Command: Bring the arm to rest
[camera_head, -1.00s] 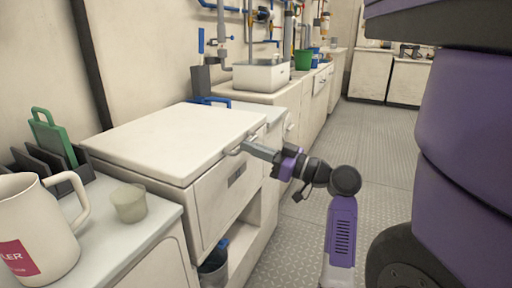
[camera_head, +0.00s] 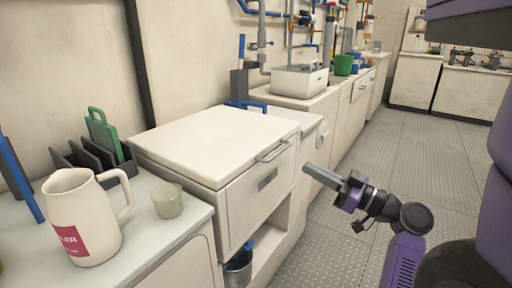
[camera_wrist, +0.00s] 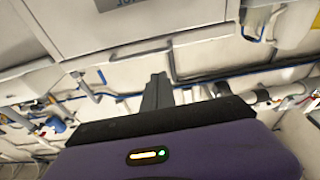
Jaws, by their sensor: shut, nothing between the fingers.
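My gripper (camera_head: 309,170) is shut and empty, held in the air to the right of a white chest-like cabinet (camera_head: 207,138) with a closed lid. Its fingers point left toward the cabinet's front handle (camera_head: 275,152), with a clear gap between them. My purple and black arm reaches in from the lower right in the head view. In the wrist view the shut fingers (camera_wrist: 158,78) point up the picture, with the walls and pipes tilted behind them.
A white pitcher (camera_head: 88,222), a translucent cup (camera_head: 168,203) and a rack with a green board (camera_head: 104,135) stand on the left counter. A bucket (camera_head: 238,268) sits in the open space below the cabinet. Grey floor (camera_head: 400,150) is free to the right.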

